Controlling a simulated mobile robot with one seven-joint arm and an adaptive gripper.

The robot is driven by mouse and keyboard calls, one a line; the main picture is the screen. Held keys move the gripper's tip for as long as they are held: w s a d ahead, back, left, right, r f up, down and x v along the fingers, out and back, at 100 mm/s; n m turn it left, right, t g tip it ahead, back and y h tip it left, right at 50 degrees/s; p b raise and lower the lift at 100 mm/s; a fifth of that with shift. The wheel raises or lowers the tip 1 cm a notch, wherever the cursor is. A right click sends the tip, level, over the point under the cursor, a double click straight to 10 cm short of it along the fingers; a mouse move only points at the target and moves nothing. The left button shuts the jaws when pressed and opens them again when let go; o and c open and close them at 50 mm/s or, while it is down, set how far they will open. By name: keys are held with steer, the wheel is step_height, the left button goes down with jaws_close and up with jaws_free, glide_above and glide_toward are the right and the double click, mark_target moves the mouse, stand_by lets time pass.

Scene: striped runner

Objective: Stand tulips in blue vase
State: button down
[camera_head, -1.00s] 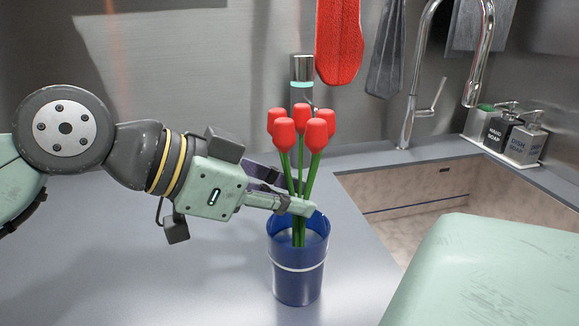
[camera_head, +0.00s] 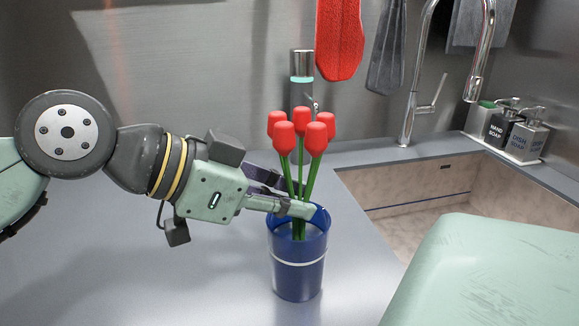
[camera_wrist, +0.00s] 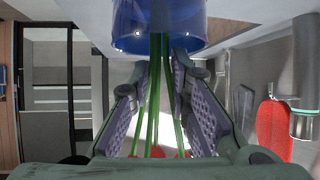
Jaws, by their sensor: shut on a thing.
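The red tulips (camera_head: 313,136) stand upright as a bunch, with their green stems (camera_head: 300,226) reaching down inside the mouth of the blue vase (camera_head: 297,276). The vase stands upright on the grey counter and has a pale band around it. My gripper (camera_head: 300,208) comes in from the left at the vase's rim and is shut on the stems. In the wrist view the stems (camera_wrist: 153,100) run between the purple finger pads and into the vase (camera_wrist: 160,20). The stem ends are hidden inside the vase.
A sink basin (camera_head: 420,205) lies right of the vase. A chrome tap (camera_head: 410,110) and soap bottles (camera_head: 515,132) stand behind it. A red mitt (camera_head: 340,40) hangs on the wall. The counter (camera_head: 130,265) at front left is clear.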

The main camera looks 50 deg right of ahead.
steer(key=shift+f+b, duration=0.3)
steer(key=shift+f, duration=0.15)
steer(key=c, duration=1.4)
jaws_free()
steer(key=v, duration=1.2)
